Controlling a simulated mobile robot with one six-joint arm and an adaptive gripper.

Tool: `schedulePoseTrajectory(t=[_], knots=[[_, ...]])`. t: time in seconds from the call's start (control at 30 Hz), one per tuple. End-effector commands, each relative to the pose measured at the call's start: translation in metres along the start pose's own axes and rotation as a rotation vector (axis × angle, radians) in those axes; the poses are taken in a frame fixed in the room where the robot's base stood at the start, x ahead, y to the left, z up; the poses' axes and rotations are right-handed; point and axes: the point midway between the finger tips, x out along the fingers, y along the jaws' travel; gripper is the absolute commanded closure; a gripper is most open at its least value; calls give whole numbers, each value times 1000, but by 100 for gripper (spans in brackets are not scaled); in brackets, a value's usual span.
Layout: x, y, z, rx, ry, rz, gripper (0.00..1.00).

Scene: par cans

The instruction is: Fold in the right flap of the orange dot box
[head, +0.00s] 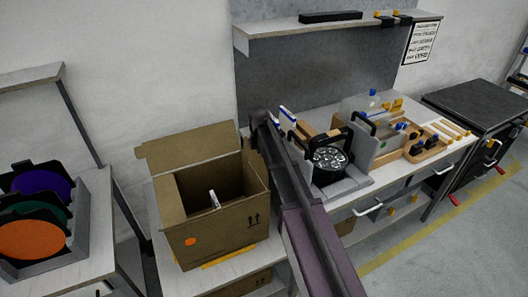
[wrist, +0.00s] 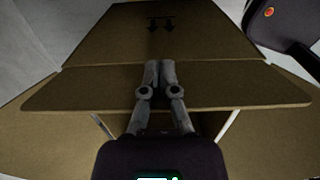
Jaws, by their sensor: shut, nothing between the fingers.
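The orange dot box (head: 210,232) is an open brown carton standing on a bench, with an orange dot (head: 190,241) on its front. In the head view its right flap (head: 253,163) stands up along the right edge, partly hidden behind my arm. In the wrist view that flap (wrist: 240,88) is a wide strip below the side panel with two arrows (wrist: 160,28). My gripper (wrist: 160,66) is shut and empty, its fingertips over the flap's middle near the crease; I cannot tell whether they touch. In the head view, my arm hides the gripper.
The back flap (head: 190,147) stands up. A small white item (head: 214,199) shows inside the box. To the right, a bench holds a round black lamp (head: 330,158) and wooden trays (head: 425,150). A rack of coloured discs (head: 40,215) stands left. A shelf (head: 330,30) hangs above.

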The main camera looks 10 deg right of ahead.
Motion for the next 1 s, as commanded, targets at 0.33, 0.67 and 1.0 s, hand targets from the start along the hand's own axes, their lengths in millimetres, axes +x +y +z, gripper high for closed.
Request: schedulePoseTrajectory(t=[0.33,0.67,1.0], knots=[[2,-4,-24,-4,6,-7,100],[-2,-2,-24,-1,4,-4,100],[-16,-1,-11,0,3,-3,100]])
